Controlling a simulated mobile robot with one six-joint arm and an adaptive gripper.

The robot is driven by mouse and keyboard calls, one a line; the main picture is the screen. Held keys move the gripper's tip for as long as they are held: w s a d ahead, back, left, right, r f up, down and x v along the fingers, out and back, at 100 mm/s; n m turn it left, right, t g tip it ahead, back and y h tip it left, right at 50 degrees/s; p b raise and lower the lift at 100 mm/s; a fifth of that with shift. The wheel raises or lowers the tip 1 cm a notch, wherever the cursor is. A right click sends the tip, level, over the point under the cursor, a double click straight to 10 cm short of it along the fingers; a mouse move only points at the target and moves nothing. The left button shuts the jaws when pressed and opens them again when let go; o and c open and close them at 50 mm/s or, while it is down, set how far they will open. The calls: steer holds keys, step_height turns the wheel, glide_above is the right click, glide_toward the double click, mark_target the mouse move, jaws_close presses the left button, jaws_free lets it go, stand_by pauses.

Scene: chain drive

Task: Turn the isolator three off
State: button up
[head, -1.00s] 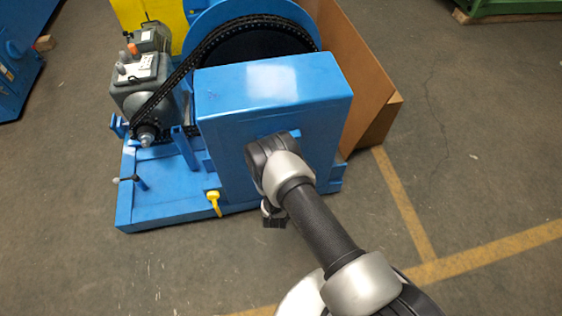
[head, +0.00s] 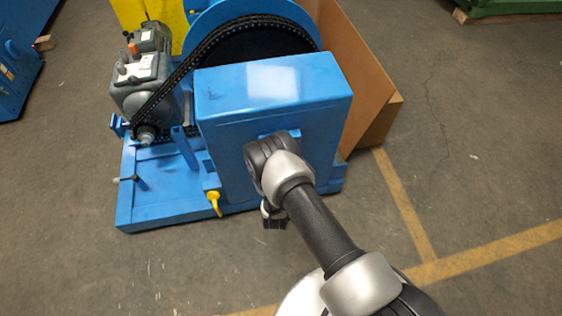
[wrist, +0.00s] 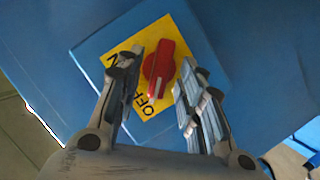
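The isolator is a red rotary knob (wrist: 159,66) on a yellow plate (wrist: 178,28) set in a blue box (wrist: 204,53). "OFF" is printed by the knob's lower end; lettering at the upper left, seemingly "ON", is partly covered by a finger. The knob's long axis runs nearly up and down in the wrist view; I cannot tell which end is the pointer. My gripper (wrist: 160,72) is open, one finger on each side of the knob, with visible gaps. In the head view my gripper (head: 274,218) is mostly hidden behind my wrist, and the knob is hidden.
A blue guard housing (head: 225,100) stands on a blue base frame (head: 165,207) beside a chain wheel and motor (head: 145,85). A yellow hook-shaped part (head: 214,202) hangs at the base's front edge. A brown panel (head: 365,90) stands behind. Floor right is clear.

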steer(key=v, duration=1.1)
steer(key=shift+s, duration=0.35)
steer(key=shift+r, duration=0.1)
